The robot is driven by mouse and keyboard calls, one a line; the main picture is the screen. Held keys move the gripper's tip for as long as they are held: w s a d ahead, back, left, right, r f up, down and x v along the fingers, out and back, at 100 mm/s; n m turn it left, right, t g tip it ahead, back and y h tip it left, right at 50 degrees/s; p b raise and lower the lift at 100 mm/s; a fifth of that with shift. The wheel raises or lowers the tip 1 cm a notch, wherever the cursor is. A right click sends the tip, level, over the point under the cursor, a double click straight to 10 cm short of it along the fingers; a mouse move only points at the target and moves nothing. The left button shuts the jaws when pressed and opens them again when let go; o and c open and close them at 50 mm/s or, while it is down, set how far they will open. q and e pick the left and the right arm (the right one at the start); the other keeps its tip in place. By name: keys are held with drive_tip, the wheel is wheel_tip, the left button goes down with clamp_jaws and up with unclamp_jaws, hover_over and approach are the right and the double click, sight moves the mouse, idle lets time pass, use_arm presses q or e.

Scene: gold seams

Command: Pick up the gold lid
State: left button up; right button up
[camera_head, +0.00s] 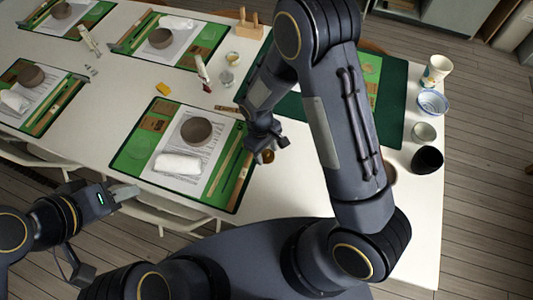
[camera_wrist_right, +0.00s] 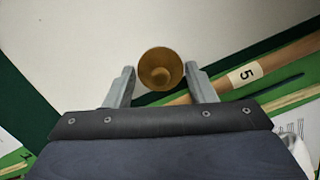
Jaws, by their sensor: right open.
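The gold lid (camera_wrist_right: 160,68) is a small round brownish-gold piece with a raised middle, seen from above in the right wrist view. In the head view it is a small brown round (camera_head: 267,157) on the white table, just off the right edge of the front green mat. My right gripper (camera_wrist_right: 159,72) is open, with one finger on each side of the lid in the picture; I cannot tell if they touch it. In the head view the right gripper (camera_head: 264,148) is right at the lid and partly hides it. My left gripper (camera_head: 122,193) is over the table's front left edge, away from the lid.
The front green mat (camera_head: 135,152) holds a brown bowl (camera_head: 197,131), a rolled white cloth (camera_head: 178,164) and sticks. Cups and bowls, including a black one (camera_head: 427,160), line the right edge.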

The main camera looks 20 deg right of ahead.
drive_tip(key=shift+f, duration=0.2)
drive_tip(key=c, duration=0.6)
drive_tip(key=shift+r, duration=0.15)
